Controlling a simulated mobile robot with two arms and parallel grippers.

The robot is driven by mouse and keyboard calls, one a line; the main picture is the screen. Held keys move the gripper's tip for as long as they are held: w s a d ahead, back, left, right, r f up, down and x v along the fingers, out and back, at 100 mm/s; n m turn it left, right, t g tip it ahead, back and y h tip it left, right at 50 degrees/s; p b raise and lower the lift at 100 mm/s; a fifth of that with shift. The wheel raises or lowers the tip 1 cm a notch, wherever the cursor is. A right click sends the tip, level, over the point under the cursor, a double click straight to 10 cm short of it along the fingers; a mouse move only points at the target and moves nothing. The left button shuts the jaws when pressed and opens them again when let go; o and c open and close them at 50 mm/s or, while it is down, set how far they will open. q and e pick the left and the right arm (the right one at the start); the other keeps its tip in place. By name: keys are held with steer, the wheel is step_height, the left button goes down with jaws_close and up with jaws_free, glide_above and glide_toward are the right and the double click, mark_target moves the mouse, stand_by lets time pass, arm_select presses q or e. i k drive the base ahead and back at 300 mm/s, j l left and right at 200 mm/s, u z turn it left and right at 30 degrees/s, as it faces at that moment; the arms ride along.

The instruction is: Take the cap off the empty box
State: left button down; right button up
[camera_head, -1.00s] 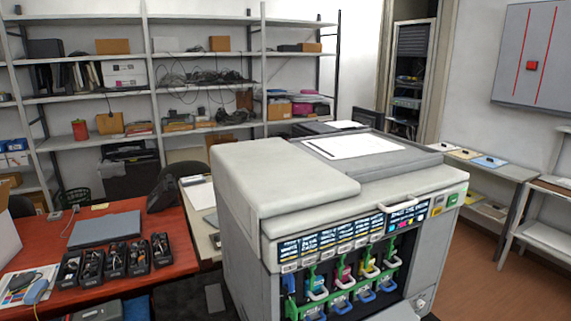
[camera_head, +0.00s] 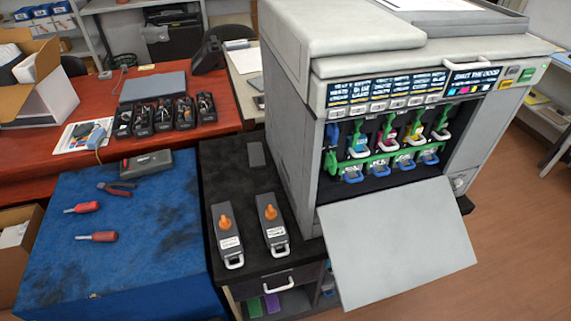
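Two long dark grey boxes stand side by side on the black cabinet top, left of the printer. The left box (camera_head: 228,242) and the right box (camera_head: 273,229) each have a white label and a white handle at the near end. An orange cap (camera_head: 225,222) sits on the left box and another orange cap (camera_head: 270,211) on the right box. The label text is too small to read, so I cannot tell which box is empty. Neither of my grippers is in view.
The printer (camera_head: 297,120) stands on the right; its front panel (camera_head: 396,242) hangs open below coloured cartridges with green levers. A blue-covered table (camera_head: 150,262) with pliers (camera_head: 117,188) and two red screwdrivers is on the left. A red desk (camera_head: 50,150) is behind. The cabinet top behind the boxes is mostly clear.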

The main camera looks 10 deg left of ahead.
mark_target(277, 237)
steer(key=k+l+u, duration=0.1)
steer(key=l+u, duration=0.3)
steer(key=k+l+u, duration=0.15)
steer(key=l+u, duration=0.3)
